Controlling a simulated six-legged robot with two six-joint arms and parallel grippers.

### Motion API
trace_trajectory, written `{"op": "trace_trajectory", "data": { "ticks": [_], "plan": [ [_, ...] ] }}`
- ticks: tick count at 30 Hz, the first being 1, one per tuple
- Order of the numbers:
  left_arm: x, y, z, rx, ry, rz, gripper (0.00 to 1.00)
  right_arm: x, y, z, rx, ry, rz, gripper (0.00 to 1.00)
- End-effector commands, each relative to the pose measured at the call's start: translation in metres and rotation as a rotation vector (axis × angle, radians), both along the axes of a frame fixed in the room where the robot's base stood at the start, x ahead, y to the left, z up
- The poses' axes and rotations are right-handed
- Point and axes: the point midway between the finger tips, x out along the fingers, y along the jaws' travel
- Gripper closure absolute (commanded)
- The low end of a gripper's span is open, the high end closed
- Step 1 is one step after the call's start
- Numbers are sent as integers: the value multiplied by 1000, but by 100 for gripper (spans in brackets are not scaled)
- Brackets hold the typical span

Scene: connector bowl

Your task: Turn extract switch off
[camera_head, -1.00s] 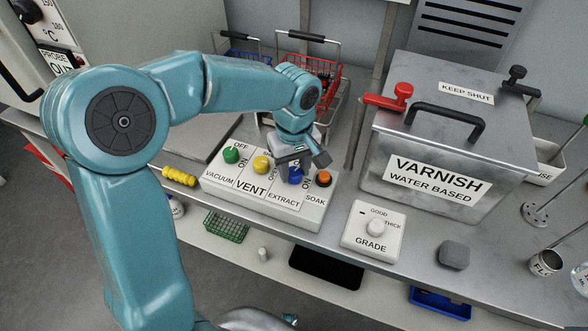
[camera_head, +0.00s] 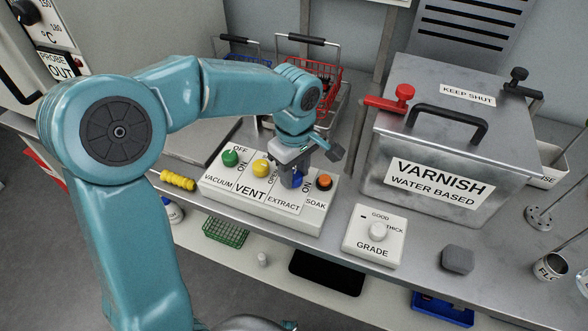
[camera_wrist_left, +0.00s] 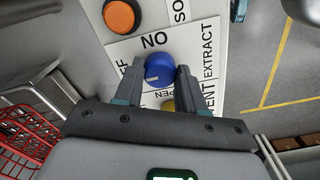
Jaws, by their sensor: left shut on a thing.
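The extract switch is a blue knob (camera_head: 298,181) on the white switch panel (camera_head: 222,200), above the EXTRACT label. It also shows in the left wrist view (camera_wrist_left: 160,68), with a short white mark on its lower left side. Its ON wording lies just beyond it there; the OFF wording is partly hidden by a finger. My left gripper (camera_head: 291,168) reaches down over the panel from behind. In the left wrist view its fingers (camera_wrist_left: 160,76) are shut on the blue knob, one on each side. My right gripper is not in view.
Green (camera_head: 230,158), yellow (camera_head: 261,168) and orange (camera_head: 324,181) knobs sit close beside the blue one. A grade dial box (camera_head: 375,250) and the large varnish tank (camera_head: 400,150) stand to the right. Wire baskets (camera_head: 325,75) stand behind.

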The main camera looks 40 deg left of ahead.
Motion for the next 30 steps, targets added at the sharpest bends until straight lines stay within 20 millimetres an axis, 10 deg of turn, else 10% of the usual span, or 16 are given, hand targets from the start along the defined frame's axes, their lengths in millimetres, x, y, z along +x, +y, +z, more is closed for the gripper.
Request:
{"op": "trace_trajectory", "data": {
  "ticks": [5, 6, 8, 20, 30],
  "plan": [
    [1, -1, 2, -3, -5, 2, 91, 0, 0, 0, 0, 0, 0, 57],
    [1, -1, 2, -4, -5, 2, 51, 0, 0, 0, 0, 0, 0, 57],
    [1, -1, 2, -3, -5, 2, 35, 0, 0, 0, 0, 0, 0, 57],
    [1, 0, 11, -1, -5, 0, 35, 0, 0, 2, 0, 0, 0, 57],
    [1, -1, 95, -3, -9, 0, 35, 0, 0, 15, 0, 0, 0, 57]
  ]
}}
